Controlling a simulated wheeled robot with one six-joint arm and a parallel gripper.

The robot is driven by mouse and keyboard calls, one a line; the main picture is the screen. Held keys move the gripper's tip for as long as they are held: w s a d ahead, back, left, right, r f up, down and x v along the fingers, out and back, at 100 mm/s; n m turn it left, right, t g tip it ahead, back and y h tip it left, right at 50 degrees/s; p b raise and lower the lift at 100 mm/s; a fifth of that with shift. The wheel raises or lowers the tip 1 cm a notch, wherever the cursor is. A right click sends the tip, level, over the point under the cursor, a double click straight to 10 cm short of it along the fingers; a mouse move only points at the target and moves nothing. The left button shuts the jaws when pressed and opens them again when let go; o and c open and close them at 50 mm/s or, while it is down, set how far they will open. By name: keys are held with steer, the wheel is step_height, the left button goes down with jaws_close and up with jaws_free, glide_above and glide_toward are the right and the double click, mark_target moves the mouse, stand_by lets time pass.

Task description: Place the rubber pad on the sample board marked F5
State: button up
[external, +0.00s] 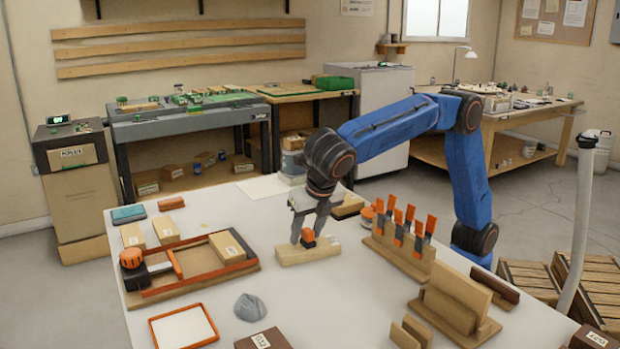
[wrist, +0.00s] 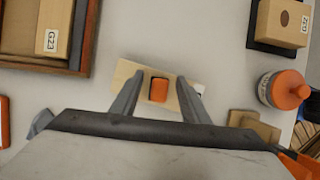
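The rubber pad appears to be the small orange block (external: 308,235) with dark edges, also seen in the wrist view (wrist: 159,90). It lies on a pale wooden board (external: 292,256), which also shows in the wrist view (wrist: 122,74). A white label at the board's right end is mostly hidden by a finger, so I cannot read its mark. My gripper (wrist: 160,78) points down over the board with one finger on each side of the orange block. A gap shows between each fingertip and the block, so the gripper looks open.
Left is a wooden tray (external: 197,287) with a labelled block (external: 227,247) marked G23 in the wrist view (wrist: 51,38). An orange-framed white panel (external: 183,328) lies in front. A rack (external: 405,252) of orange-handled tools and an orange-capped jar (wrist: 281,89) stand right.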

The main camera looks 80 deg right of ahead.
steer(key=v, duration=1.2)
steer(key=shift+r, duration=0.15)
steer(key=w+d+r+m+y, duration=0.15)
steer(key=d+m, duration=0.45)
steer(key=d, duration=1.4)
steer(key=s+d+f+m, duration=0.1)
steer(key=s+d+m, duration=0.2)
steer(key=d, duration=0.5)
steer(key=s+d+f+m, duration=0.1)
steer(key=s+d+m, duration=0.2)
steer(key=d, duration=0.6)
steer(key=s+d+f+m+y, duration=0.1)
steer(key=s+d+f+m, duration=0.6)
steer(key=s+d+f, duration=0.2)
steer(key=s+d+f+m+t, duration=0.1)
steer(key=s+d+f+m, duration=0.7)
steer(key=s, duration=0.6)
step_height(320, 180, down, 3)
steer(key=shift+s+d+r+t+y, duration=0.15)
steer(key=shift+s+d+t+y, duration=0.15)
steer(key=shift+d, duration=0.65)
